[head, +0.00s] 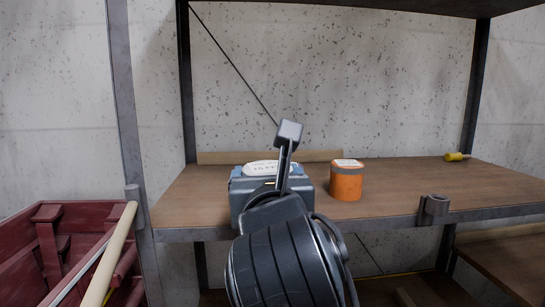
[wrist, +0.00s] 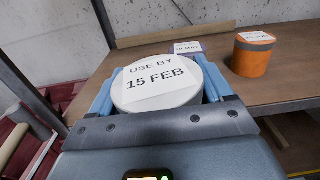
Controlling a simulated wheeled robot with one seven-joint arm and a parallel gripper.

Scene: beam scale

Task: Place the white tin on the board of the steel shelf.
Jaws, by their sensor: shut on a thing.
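The white tin (wrist: 158,92) is between the fingers of my gripper (wrist: 160,84), which is shut on it. Its lid label reads "USE BY 15 FEB". In the head view the lid of the white tin (head: 262,168) shows above my gripper (head: 270,182), and the gripper hides its sides. The tin is upright at the front part of the wooden board (head: 400,187) of the steel shelf. I cannot tell whether its base touches the board.
An orange tin (head: 346,182) stands on the board to the right. A purple tin (wrist: 188,47) with a label stands just behind the white tin. A yellow object (head: 454,157) lies at the back right. A steel post (head: 124,100) rises at left, beside a red crate (head: 60,245). The board's right half is mostly clear.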

